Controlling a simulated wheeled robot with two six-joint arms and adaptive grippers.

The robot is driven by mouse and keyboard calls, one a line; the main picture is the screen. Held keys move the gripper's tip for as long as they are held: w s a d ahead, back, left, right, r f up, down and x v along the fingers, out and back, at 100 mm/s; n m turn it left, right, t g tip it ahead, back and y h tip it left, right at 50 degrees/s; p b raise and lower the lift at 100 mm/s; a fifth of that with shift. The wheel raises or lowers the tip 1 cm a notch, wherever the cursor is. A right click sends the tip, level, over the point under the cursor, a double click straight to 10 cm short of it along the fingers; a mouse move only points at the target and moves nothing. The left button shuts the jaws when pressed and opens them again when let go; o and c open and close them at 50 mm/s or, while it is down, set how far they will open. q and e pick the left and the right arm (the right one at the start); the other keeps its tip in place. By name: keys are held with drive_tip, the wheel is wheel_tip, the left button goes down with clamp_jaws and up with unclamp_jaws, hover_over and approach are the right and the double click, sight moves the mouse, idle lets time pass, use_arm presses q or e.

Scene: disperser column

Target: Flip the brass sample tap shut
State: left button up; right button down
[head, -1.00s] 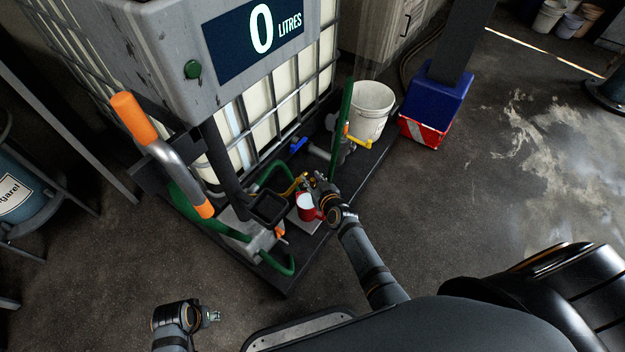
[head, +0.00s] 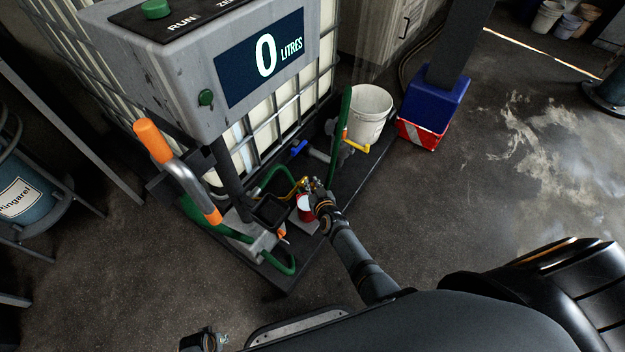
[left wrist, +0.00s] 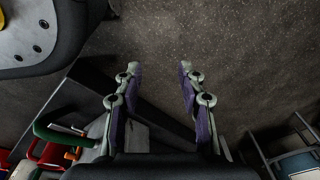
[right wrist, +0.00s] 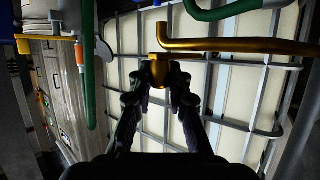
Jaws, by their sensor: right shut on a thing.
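The brass sample tap (head: 302,183) is on a thin brass pipe low at the front of the caged tank, above a red cup (head: 305,207). In the right wrist view the brass pipe (right wrist: 235,45) runs across the top, with a brass fitting (right wrist: 158,68) at its left end. My right gripper (right wrist: 160,78) is closed around this brass part; its fingertips hide the lower portion. The right gripper also shows at the tap in the head view (head: 314,188). My left gripper (left wrist: 158,75) is open and empty, over the floor, far from the tap.
A green upright lever (head: 340,135) and a white bucket (head: 371,112) stand right of the tap. A grey box reading "0 LITRES" (head: 230,70) overhangs at left, above an orange-handled lever (head: 160,150) and green hoses.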

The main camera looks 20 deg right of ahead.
use_arm(q)
drive_tip(key=s+a+f+p, duration=0.1)
drive_tip(key=s+p, duration=0.3)
drive_tip(key=s, duration=0.5)
drive_tip(key=shift+s+f, duration=0.25)
drive_tip(key=shift+f, duration=0.4)
use_arm(e)
drive_tip(key=shift+s+a+m+h, duration=0.45)
drive_tip(key=shift+m+h, duration=0.35)
drive_tip(key=shift+h, duration=0.1)
drive_tip(key=c, duration=1.3)
unclamp_jaws()
drive_tip(key=shift+o, duration=0.2)
